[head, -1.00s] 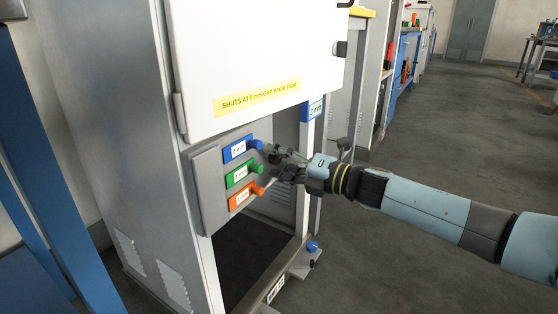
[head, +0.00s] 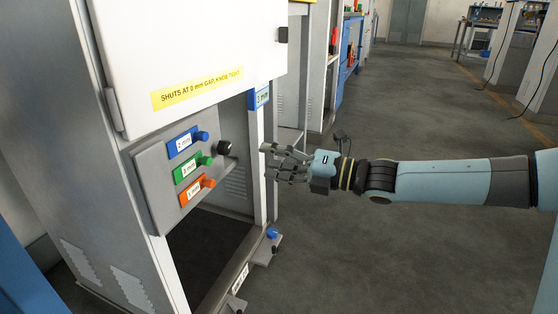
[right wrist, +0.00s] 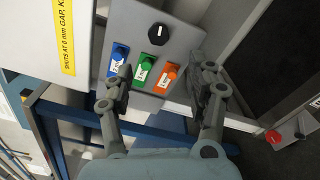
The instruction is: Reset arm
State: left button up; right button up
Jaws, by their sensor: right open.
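My right gripper (head: 280,163) is open and empty, to the right of the grey control panel (head: 160,204) and clear of it. In the right wrist view its two fingers (right wrist: 165,95) are spread, with the panel beyond them. The panel carries a blue 2 mm plug (head: 201,136), a green one (head: 205,160), an orange one (head: 207,182) and a black knob (head: 224,148). The knob with its white mark also shows in the right wrist view (right wrist: 158,35). My left gripper is in neither view.
A white cabinet door with a yellow label (head: 197,88) stands above the panel. A grey post with a blue tag (head: 259,98) rises near my fingertips. A blue knob (head: 272,233) sits low on the frame. The floor (head: 400,250) under my right arm is clear.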

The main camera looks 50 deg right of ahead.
jog(key=shift+s+d, duration=0.2)
jog(key=shift+s, duration=0.25)
dwell(0.3)
